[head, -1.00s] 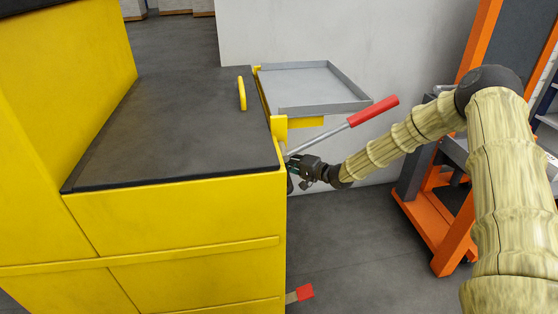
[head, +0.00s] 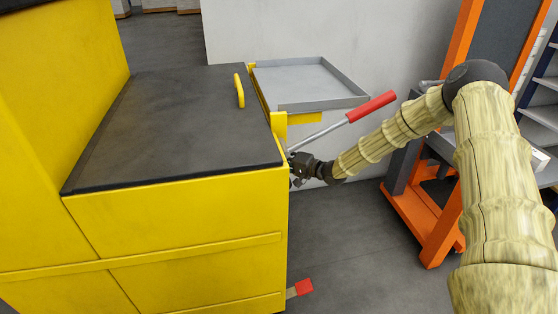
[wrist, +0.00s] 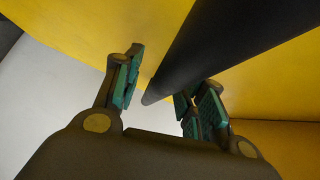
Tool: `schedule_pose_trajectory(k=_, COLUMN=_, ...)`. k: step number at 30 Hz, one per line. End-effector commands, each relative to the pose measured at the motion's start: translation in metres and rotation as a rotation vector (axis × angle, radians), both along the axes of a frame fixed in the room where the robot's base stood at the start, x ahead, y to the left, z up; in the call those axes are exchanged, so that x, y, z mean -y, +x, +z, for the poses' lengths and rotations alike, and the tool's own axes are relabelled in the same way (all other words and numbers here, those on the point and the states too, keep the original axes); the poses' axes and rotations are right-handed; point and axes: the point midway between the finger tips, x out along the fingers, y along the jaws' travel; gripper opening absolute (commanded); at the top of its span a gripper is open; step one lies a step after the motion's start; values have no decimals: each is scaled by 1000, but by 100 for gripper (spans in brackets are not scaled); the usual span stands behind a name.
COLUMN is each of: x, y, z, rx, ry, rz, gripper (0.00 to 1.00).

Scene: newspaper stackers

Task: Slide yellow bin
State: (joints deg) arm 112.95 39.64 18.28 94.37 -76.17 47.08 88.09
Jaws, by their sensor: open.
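The yellow bin (head: 180,225) is a large yellow box with a dark grey top, filling the left of the head view. A yellow handle (head: 239,91) stands on its top near the right edge. My gripper (head: 293,170) is at the bin's right side, partly hidden by its edge. In the wrist view my gripper (wrist: 160,95) is open, with green-padded fingers apart. A dark round bar (wrist: 215,45) runs between and past the fingers in front of the yellow surface. I cannot tell whether the fingers touch the bar.
A lever with a red grip (head: 371,106) slants above my gripper. A grey tray (head: 310,105) is fixed behind it. A red-ended pedal (head: 303,287) sticks out low on the right. An orange frame (head: 415,217) stands at right. Floor between is clear.

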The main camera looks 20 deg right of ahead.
Motion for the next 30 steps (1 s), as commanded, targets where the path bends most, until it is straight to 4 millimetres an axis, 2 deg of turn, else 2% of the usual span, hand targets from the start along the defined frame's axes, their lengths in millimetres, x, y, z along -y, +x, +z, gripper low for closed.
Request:
schedule_pose_trajectory(k=5, x=8, y=-9, z=3, rx=2, ry=0, rz=-1, gripper=41)
schedule_pose_trajectory(k=21, x=63, y=-79, z=15, rx=0, ry=0, rz=-2, gripper=41)
schedule_pose_trajectory(k=30, x=74, y=-94, z=16, rx=-1, ry=0, rz=-2, gripper=41)
